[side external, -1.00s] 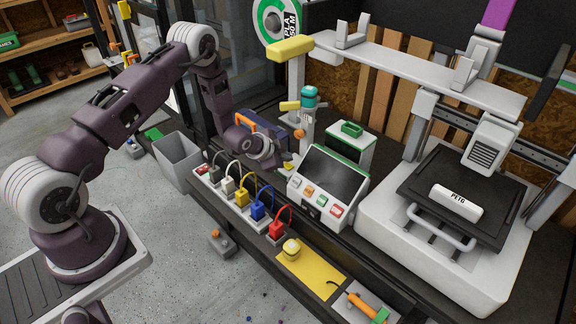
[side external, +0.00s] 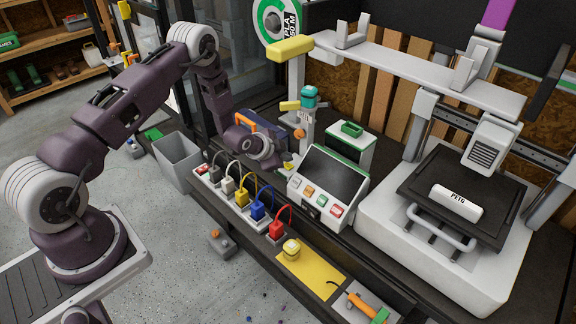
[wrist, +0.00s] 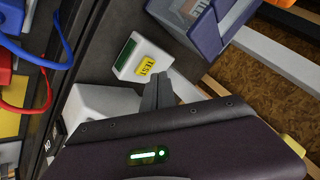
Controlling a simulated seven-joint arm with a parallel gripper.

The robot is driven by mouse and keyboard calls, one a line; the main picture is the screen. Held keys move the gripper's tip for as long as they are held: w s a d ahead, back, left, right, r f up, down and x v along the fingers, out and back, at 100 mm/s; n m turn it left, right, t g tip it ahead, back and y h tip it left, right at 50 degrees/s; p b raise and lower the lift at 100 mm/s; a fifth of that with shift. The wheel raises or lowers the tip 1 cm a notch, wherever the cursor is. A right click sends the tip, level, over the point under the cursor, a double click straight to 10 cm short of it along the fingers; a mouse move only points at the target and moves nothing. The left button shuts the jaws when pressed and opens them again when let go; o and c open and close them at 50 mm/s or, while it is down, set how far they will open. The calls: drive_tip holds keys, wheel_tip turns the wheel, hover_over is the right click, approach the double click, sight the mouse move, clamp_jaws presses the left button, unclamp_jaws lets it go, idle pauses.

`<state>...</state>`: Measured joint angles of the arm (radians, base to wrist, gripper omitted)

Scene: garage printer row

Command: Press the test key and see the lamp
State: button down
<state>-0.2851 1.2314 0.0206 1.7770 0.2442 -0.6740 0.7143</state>
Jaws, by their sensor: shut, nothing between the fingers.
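A small white box in the wrist view carries a yellow key marked TEST (wrist: 146,66) and a dark green lamp window (wrist: 126,54) beside it. The window looks dark, with no glow. My gripper (wrist: 160,82) is shut and empty, its grey fingertips right at the lower edge of the yellow key. Whether they touch it I cannot tell. In the side external view my gripper (side external: 282,158) is low between the blue box and the sloped panel, and the test box is mostly hidden there.
A sloped control panel (side external: 331,174) with coloured buttons stands just right of my gripper. A blue box (side external: 254,134) with an orange handle stands behind it. A power strip with coloured plugs (side external: 242,197) runs along the front edge. A printer (side external: 440,235) fills the right side.

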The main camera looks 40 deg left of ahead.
sight(286, 167)
drive_tip(key=shift+f, duration=0.4)
drive_tip(key=shift+f, duration=0.4)
idle(0.6)
drive_tip(key=shift+r, duration=0.8)
drive_tip(key=shift+r, duration=2.55)
